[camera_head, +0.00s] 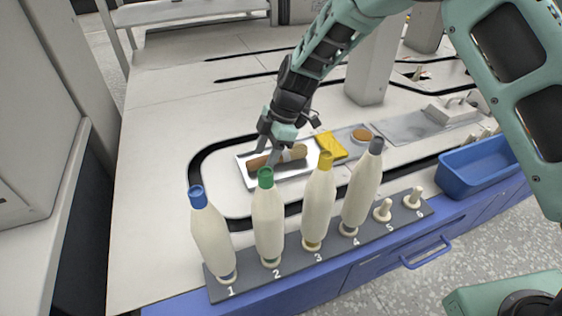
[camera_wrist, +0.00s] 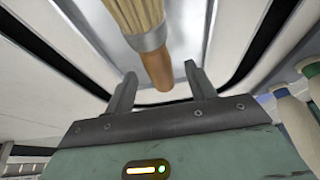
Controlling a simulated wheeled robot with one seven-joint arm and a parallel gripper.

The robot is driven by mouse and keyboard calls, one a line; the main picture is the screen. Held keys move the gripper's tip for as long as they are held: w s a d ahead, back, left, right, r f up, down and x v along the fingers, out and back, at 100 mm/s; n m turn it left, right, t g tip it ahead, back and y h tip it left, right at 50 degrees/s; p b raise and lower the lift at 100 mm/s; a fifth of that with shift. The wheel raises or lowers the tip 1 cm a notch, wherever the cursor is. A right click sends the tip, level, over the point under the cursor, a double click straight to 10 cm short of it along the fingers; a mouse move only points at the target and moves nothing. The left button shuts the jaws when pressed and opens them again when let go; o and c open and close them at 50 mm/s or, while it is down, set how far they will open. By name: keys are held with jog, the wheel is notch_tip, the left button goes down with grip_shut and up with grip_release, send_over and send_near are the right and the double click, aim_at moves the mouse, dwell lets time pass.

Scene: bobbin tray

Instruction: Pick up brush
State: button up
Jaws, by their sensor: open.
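The brush (camera_head: 262,161) lies in a shallow silver tray (camera_head: 247,178) on the pale table. Its brown handle points left and its pale bristles point right in the head view. My gripper (camera_head: 272,150) is right over the tray and partly hides the brush. In the wrist view the brush handle (camera_wrist: 158,70) shows between the two spread fingers of my gripper (camera_wrist: 160,76), with the metal collar and bristles beyond. The jaws are open and hold nothing. I cannot tell the exact height of the fingertips over the handle.
A yellow cloth (camera_head: 330,146) and a round brown-topped item (camera_head: 361,134) lie right of the brush. In front, a grey rack (camera_head: 290,270) holds several tall bobbins, including a green-capped one (camera_head: 268,220); pegs 5 and 6 are bare. A blue bin (camera_head: 480,170) stands at right.

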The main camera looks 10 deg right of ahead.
jog(key=shift+x, duration=0.75)
jog(key=shift+d, duration=0.1)
jog(key=shift+c, duration=0.3)
jog(key=c, duration=1)
jog(key=shift+r, duration=0.2)
